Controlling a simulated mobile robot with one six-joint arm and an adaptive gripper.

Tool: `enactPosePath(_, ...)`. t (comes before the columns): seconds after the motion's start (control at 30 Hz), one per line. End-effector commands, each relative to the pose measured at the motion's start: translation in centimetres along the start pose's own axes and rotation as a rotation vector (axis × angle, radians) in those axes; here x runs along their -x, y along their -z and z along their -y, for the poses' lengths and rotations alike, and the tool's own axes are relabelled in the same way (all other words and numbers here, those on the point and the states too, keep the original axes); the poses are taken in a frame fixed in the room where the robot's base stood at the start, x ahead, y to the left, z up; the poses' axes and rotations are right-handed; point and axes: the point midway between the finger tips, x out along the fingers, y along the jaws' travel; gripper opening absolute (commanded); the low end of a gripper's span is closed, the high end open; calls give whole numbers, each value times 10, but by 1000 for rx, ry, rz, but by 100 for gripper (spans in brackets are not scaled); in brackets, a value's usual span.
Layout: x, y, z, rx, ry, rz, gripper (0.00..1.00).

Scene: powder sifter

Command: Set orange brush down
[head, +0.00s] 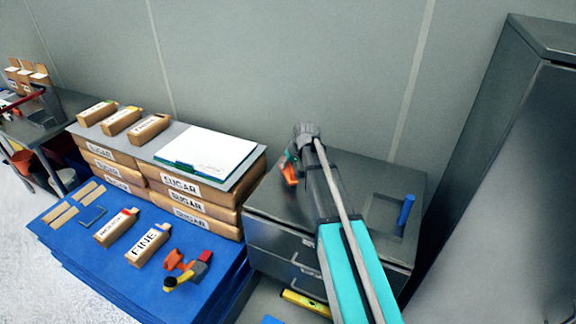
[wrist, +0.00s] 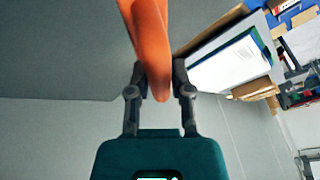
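The orange brush (wrist: 152,45) is between the two fingers of my gripper (wrist: 160,75) in the wrist view, and the fingers are closed against it. In the head view my gripper (head: 290,158) is over the left part of the grey metal cabinet top (head: 365,175), with part of the orange brush (head: 290,174) showing below it. My arm hides some of the cabinet top. I cannot tell whether the brush touches the surface.
A blue cylinder (head: 406,209) stands in a recess on the cabinet's right side. Stacked sugar boxes (head: 190,202) with a white binder (head: 208,152) are at the left. A blue platform (head: 75,238) holds boxes and an orange-yellow tool (head: 187,268). A tall dark cabinet (head: 510,170) stands right.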

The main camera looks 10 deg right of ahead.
Motion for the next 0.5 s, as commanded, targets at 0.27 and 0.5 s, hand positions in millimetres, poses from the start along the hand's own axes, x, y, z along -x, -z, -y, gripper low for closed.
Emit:
enactPosePath(0.27,0,0,0,0,0,0,57)
enactPosePath(0.5,1,0,0,0,0,0,57)
